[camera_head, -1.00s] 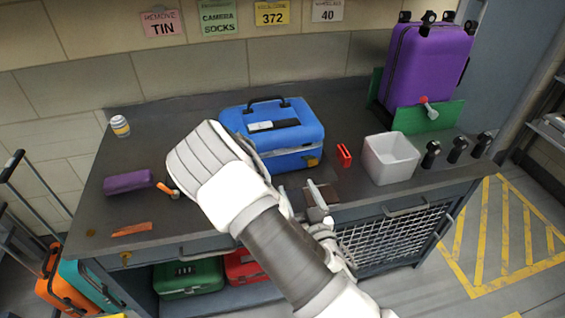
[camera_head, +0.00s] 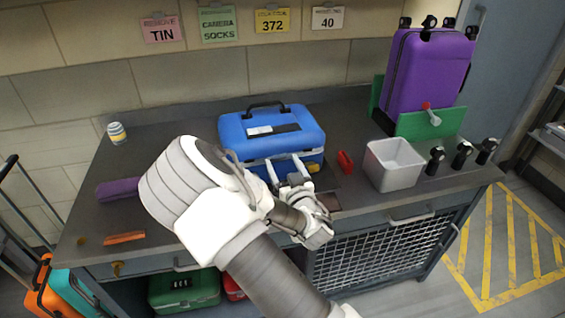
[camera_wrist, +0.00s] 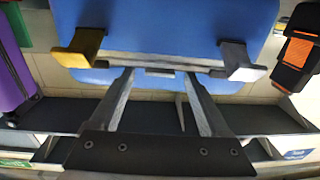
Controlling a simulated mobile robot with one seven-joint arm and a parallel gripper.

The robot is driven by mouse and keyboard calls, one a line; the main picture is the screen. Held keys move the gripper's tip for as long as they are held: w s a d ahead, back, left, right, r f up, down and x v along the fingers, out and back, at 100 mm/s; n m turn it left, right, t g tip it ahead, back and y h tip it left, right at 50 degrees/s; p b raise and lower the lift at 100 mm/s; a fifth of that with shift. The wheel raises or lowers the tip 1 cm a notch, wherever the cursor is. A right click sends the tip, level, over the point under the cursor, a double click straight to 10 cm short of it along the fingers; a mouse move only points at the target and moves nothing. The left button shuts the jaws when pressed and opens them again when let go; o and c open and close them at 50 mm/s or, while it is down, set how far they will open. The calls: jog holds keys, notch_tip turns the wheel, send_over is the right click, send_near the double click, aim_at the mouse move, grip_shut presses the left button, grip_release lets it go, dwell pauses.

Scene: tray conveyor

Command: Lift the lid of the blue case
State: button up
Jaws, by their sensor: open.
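The blue case (camera_head: 270,128) stands on the workbench with its lid down and its black handle on top. In the wrist view, the case (camera_wrist: 165,25) fills the top, with a grey seam band across its front. A gold latch (camera_wrist: 80,48) and a silver latch (camera_wrist: 240,62) stick out at either side of that band. My gripper (camera_head: 285,165) is open and empty at the front of the case. In the wrist view, the fingers of my gripper (camera_wrist: 160,75) point at the seam between the latches. Whether they touch it I cannot tell.
To the right are a small red object (camera_head: 345,162), a white bin (camera_head: 393,165), several black knobs and a purple suitcase (camera_head: 430,75). A striped tin (camera_head: 116,133), a purple pouch (camera_head: 118,189) and an orange strip (camera_head: 124,238) lie left. My arm hides the bench's front middle.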

jog(key=shift+w+a, duration=0.15)
jog(key=shift+w, duration=0.3)
jog(key=shift+c, duration=0.2)
grip_shut()
dwell(1.0)
